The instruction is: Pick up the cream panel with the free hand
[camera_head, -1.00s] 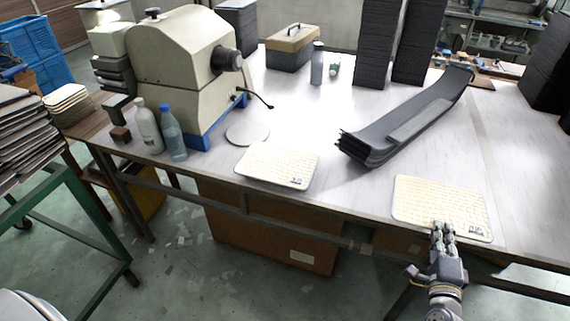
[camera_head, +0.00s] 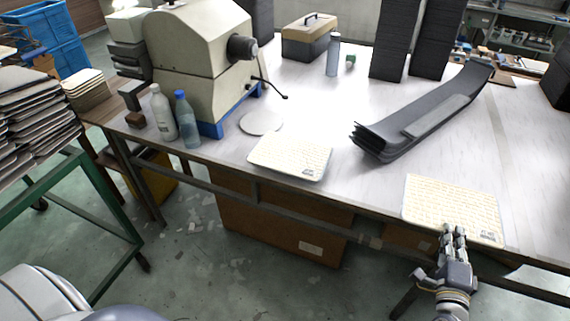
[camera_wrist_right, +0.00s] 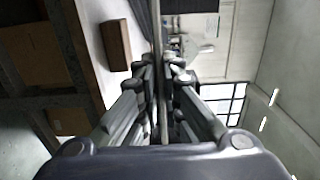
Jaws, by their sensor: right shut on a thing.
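Two cream panels with printed lines show in the head view. One cream panel (camera_head: 291,156) lies flat near the front edge of the table, left of centre. The other cream panel (camera_head: 452,203) is at the right, over the table's front edge. My right gripper (camera_head: 453,231) is shut on the near edge of this right panel. In the right wrist view the panel shows edge-on as a thin strip (camera_wrist_right: 158,50) between the fingers (camera_wrist_right: 158,75). I cannot tell whether it touches the table. My left gripper is not in view.
Dark curved trays (camera_head: 420,115) lie nested behind the panels. A cream machine (camera_head: 205,65), a white bottle (camera_head: 163,115) and a blue bottle (camera_head: 187,122) stand at the left. A toolbox (camera_head: 309,42) and tall dark stacks (camera_head: 390,45) stand at the back. The table between the panels is clear.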

